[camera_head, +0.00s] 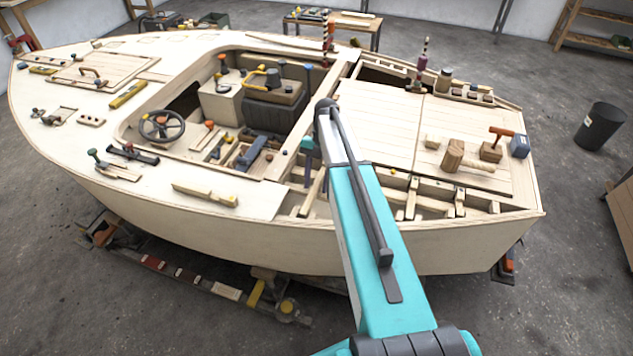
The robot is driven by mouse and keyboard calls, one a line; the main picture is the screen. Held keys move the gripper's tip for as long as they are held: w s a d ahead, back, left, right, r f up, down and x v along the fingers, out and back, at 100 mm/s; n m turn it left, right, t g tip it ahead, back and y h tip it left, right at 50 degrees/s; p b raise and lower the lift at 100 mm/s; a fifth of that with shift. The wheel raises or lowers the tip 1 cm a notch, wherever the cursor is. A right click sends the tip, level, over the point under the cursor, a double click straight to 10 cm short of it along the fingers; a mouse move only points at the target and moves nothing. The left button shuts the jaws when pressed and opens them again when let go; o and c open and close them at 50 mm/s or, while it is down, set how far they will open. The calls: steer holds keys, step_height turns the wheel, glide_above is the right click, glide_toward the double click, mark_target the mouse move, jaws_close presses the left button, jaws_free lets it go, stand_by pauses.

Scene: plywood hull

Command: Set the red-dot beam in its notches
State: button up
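I cannot pick out a red dot on any beam at this size. A pale wooden beam (205,194) lies loose on the near side deck, left of my arm. Short beams (412,198) and (460,201) sit across the open framed strip along the near side of the hull. Another pale piece (313,191) lies slanted in that strip, just left of my arm. My arm reaches up from the bottom and over the hull edge. My gripper (308,172) seems to point down behind my arm over the strip; its fingers are too small and hidden to read.
The cockpit holds a steering wheel (162,126), a dark seat box (275,105) and loose tools. A mallet (455,155) and blocks stand on the right deck. A clamp (112,165) lies on the left deck. A black bin (600,126) stands on the floor right.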

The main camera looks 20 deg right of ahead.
steer(key=shift+w+r, duration=0.1)
steer(key=shift+r, duration=0.05)
steer(key=b+v, duration=0.3)
steer(key=v, duration=1)
steer(key=shift+r+b, duration=0.25)
steer(key=shift+b, duration=0.05)
steer(key=shift+d, duration=0.1)
stand_by(0.9)
